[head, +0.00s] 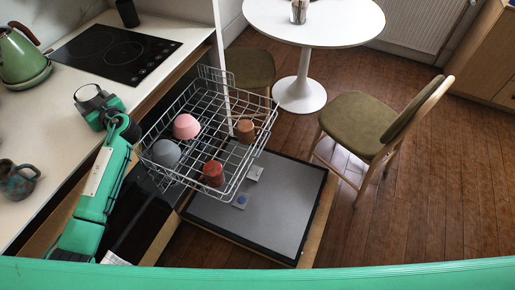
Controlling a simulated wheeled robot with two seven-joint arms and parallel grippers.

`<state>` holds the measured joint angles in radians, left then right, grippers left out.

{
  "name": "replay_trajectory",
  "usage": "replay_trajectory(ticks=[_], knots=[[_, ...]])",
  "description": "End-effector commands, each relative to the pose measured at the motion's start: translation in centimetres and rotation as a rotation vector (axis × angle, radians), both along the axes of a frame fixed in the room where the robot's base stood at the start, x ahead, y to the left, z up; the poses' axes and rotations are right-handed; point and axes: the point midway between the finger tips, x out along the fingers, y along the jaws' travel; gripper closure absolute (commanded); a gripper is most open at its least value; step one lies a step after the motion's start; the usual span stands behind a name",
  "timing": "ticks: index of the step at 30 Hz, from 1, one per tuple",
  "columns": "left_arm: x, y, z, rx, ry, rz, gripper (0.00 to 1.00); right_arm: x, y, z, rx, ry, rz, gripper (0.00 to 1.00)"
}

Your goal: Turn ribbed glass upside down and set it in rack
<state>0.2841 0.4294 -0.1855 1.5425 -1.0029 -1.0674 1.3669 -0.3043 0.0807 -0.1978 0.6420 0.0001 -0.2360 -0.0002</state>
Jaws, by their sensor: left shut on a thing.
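My left gripper (97,108) is over the counter at the left, near the hob's front edge. It is shut on the ribbed glass, which shows only as a small dark, see-through round shape (86,92) at the fingers. Its ribs and which way up it is are too small to tell. The wire dish rack (214,104) is pulled out to the right of the gripper, above the open dishwasher door. My right gripper is not in view.
The rack holds a pink cup (186,126), a grey cup (166,153), a red cup (213,173) and a brown cup (245,131), with gaps between them. A green kettle (22,55) and a dark mug (17,181) stand on the counter. A chair (365,125) stands right.

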Motion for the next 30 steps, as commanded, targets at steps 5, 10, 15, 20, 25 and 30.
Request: replay_trajectory(ticks=[5,10,15,20,25,30], knots=[[0.0,0.0,1.0,0.0,-0.002,-0.001,0.55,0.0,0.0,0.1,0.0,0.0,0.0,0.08],[0.0,0.0,2.0,-0.001,-0.003,-0.001,0.55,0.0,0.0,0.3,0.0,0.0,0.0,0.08],[0.0,0.0,2.9,0.0,-0.002,-0.001,0.55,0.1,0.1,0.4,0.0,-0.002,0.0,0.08],[0.0,0.0,3.0,0.0,-0.001,0.0,0.55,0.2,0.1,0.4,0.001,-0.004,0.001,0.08],[0.0,0.0,3.0,0.0,-0.001,0.0,0.55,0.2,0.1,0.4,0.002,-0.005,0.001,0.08],[0.0,0.0,3.0,0.0,-0.001,0.0,0.55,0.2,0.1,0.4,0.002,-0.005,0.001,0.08]])
